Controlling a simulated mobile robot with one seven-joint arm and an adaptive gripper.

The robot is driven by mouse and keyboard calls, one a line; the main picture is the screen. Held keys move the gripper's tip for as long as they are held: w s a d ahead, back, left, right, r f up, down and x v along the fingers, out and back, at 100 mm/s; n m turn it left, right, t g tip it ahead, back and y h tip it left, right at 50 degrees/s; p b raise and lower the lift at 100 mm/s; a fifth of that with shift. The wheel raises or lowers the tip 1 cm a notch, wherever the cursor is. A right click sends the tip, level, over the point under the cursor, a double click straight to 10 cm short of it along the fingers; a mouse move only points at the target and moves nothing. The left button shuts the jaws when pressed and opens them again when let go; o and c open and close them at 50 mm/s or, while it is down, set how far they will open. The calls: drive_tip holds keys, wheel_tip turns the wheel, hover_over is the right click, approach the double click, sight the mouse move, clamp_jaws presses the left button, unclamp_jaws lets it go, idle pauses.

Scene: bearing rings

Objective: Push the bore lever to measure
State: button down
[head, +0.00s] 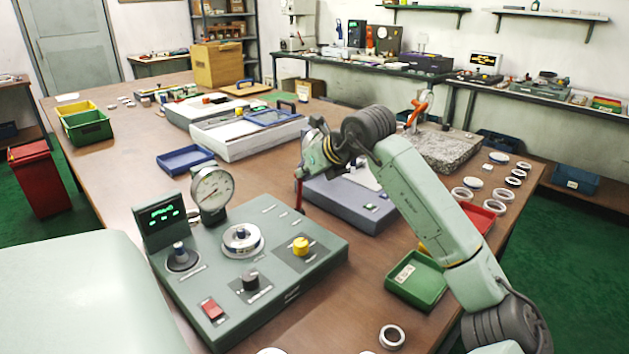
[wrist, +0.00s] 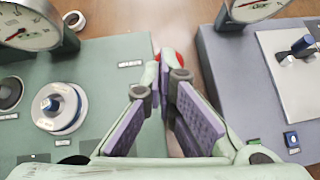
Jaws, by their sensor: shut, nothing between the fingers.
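The grey-green gauge station (head: 190,285) fills the front left of the bench. It carries a round dial gauge (head: 211,190), a green-lit display (head: 163,214) and a metal ring on a post (head: 242,240); the ring also shows in the wrist view (wrist: 60,108). A red upright part (head: 299,196) stands at the station's far right edge, just below my gripper (head: 302,174); I cannot tell for sure whether it is the bore lever. In the wrist view my gripper (wrist: 165,62) is shut and empty, and its fingertips partly hide a red rounded part (wrist: 180,58).
A purple-grey station (head: 345,205) stands beyond, with a narrow gap of bench between the two. A green bin (head: 417,281), a loose ring (head: 392,336) and a granite block (head: 442,150) lie to the right. A yellow knob (head: 300,245) stands on the near station.

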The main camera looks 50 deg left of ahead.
drive_tip(key=a, duration=0.7)
drive_tip(key=shift+s+r, duration=0.15)
drive_tip(key=shift+s, duration=0.2)
